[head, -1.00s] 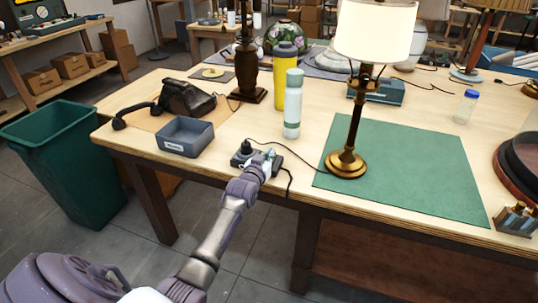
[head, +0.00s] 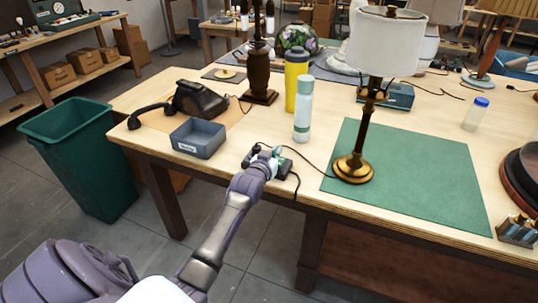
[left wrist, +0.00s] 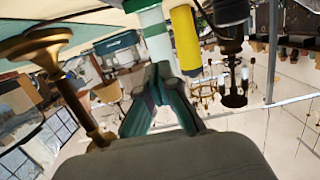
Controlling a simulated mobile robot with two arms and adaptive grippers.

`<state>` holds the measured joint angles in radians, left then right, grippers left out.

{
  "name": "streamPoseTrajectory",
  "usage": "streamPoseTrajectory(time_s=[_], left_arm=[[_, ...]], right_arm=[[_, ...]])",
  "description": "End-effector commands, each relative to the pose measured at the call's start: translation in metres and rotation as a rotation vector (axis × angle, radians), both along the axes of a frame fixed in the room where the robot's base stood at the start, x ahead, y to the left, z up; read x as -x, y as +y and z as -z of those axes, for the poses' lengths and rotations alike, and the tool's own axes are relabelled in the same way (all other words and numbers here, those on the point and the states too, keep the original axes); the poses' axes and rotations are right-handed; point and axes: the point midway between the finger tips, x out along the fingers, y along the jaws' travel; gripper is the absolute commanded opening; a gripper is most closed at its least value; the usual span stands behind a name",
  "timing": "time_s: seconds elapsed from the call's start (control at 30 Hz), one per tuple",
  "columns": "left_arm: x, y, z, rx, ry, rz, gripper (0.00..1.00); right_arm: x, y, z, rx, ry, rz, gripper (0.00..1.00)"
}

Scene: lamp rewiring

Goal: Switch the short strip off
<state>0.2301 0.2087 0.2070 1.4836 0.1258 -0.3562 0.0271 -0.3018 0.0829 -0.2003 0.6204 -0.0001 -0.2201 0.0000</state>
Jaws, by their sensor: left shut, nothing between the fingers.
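The short strip (head: 285,168) is a dark power strip near the front edge of the table, left of the green mat. My left gripper (head: 272,155) is over it and hides much of its top, including the switch. Its fingers are shut with nothing between them; they also show in the left wrist view (left wrist: 160,75). I cannot tell if the fingertips touch the strip. The brass table lamp (head: 355,165) stands upright on the mat, and its shade (head: 386,42) looks unlit. A dark cord runs from the strip towards the lamp. My right gripper is not in view.
A white-green bottle (head: 303,110) and a yellow bottle (head: 291,80) stand behind the strip. A grey bin (head: 198,138) and a black telephone (head: 195,98) are to the left. The green mat (head: 430,185) is clear right of the lamp.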

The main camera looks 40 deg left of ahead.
Motion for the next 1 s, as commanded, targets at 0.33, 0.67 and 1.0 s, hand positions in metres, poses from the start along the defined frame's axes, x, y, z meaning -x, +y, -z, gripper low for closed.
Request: streamPoseTrajectory(time_s=[0.33, 0.67, 1.0], left_arm=[[0.050, -0.011, -0.020, 0.000, -0.003, -0.001, 0.00], [0.058, -0.013, -0.024, 0.000, -0.003, -0.001, 0.00], [0.058, -0.013, -0.024, 0.000, -0.003, -0.001, 0.00]], right_arm=[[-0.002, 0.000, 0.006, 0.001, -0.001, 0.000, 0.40], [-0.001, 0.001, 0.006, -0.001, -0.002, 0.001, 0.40], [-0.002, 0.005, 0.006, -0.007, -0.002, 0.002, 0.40]])
